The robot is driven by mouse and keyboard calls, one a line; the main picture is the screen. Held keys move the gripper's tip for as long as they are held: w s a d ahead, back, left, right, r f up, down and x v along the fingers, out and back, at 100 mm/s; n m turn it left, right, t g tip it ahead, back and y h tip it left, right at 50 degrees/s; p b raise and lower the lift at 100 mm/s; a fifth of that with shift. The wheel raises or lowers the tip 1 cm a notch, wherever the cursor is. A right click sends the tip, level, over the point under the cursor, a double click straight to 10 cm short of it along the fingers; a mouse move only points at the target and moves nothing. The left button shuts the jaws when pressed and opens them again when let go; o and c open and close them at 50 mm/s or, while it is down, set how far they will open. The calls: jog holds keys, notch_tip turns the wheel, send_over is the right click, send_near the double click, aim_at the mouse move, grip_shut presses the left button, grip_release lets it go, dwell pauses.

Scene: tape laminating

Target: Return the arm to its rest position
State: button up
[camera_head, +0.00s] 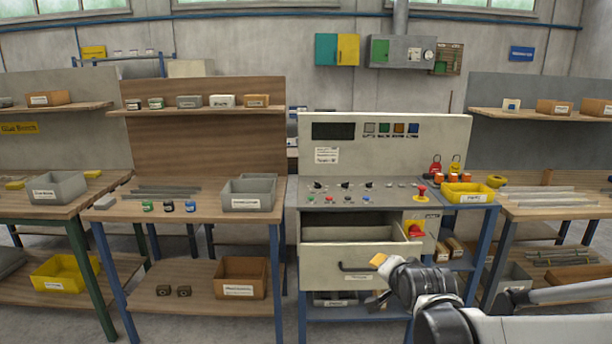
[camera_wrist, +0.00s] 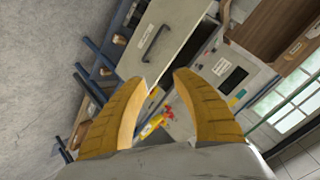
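My gripper (camera_head: 379,262) is in front of the workstation's drawer in the head view, with the arm reaching in from the lower right. In the wrist view, its two yellow fingers (camera_wrist: 159,77) are spread apart with nothing between them. The drawer (camera_head: 335,266) is pulled out, its inside partly showing, and has a dark handle. The drawer front also shows in the tilted wrist view (camera_wrist: 165,28). My gripper overlaps the drawer's right side in the head view. I cannot tell whether they touch.
The control panel (camera_head: 360,187) has buttons and a red-and-yellow switch (camera_head: 414,230). A yellow bin (camera_head: 467,193) and padlocks stand on its right side. Wooden benches with bins flank it: the left bench (camera_head: 200,208) and the right bench (camera_head: 555,211). Floor is open in front.

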jog(key=s+n+g, duration=0.4)
jog(key=s+n, duration=0.5)
jog(key=s, duration=1.8)
